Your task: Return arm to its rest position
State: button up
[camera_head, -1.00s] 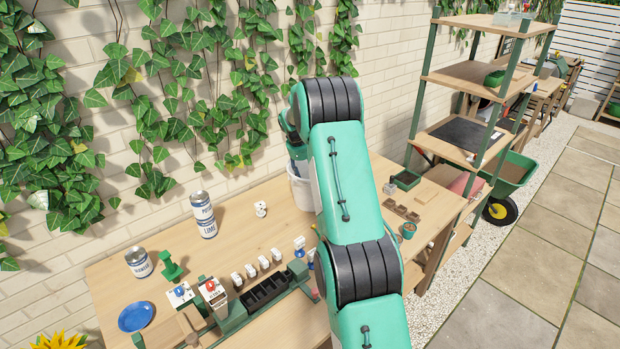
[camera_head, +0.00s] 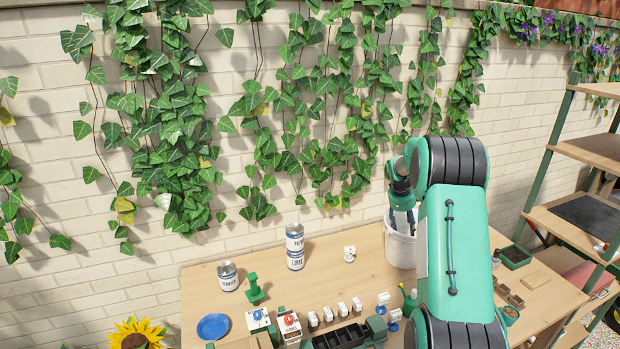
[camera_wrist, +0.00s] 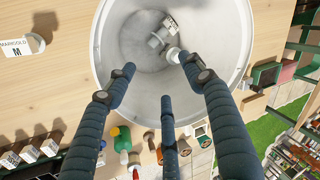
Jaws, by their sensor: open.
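My green arm (camera_head: 452,240) reaches over the wooden bench. My gripper (camera_wrist: 158,76) has dark blue padded fingers, spread apart with nothing between them. In the head view, the gripper (camera_head: 402,200) points down at a white bucket (camera_head: 401,250). In the wrist view, the fingertips overlap the round opening of the bucket (camera_wrist: 242,50). A small pale grey-white object (camera_wrist: 163,34) lies inside the bucket, apart from the fingers. I cannot tell how far the fingertips reach below the rim.
The bench (camera_head: 335,268) holds two cans (camera_head: 295,247) (camera_head: 228,277), a blue plate (camera_head: 213,327), a dark tray (camera_head: 345,337) and several small labelled blocks. An ivy-covered brick wall (camera_head: 60,150) stands behind. A shelf rack (camera_head: 575,225) stands at the right.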

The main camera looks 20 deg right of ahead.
jog(key=shift+r, duration=0.1)
jog(key=s+a+r+n+t, duration=0.1)
jog(key=s+a+r+n, duration=0.35)
jog(key=a+r, duration=0.5)
jog(key=s+a+r+n+t+y, duration=0.1)
jog(key=s+a+r+n, duration=0.4)
jog(key=a+r, duration=0.4)
jog(key=s+a+r+n+t, duration=0.1)
jog(key=s+a+r+n, duration=0.4)
jog(key=a+r, duration=0.4)
jog(key=s+a+r+n+t+y, duration=0.1)
jog(key=s+a+r+n, duration=0.2)
jog(key=s+a+n, duration=0.85)
jog(key=s+a+f+n, duration=0.1)
jog(key=s+a, duration=0.3)
jog(key=s, duration=0.3)
jog(key=s+a+f+n+y, duration=0.1)
jog(key=s+a+f, duration=0.1)
jog(key=s+a, duration=0.2)
jog(key=s+a+f+n+t, duration=0.1)
jog(key=s+a, duration=0.3)
jog(key=s, duration=0.7)
jog(key=shift+f+y, duration=0.3)
jog(key=shift+f, duration=0.15)
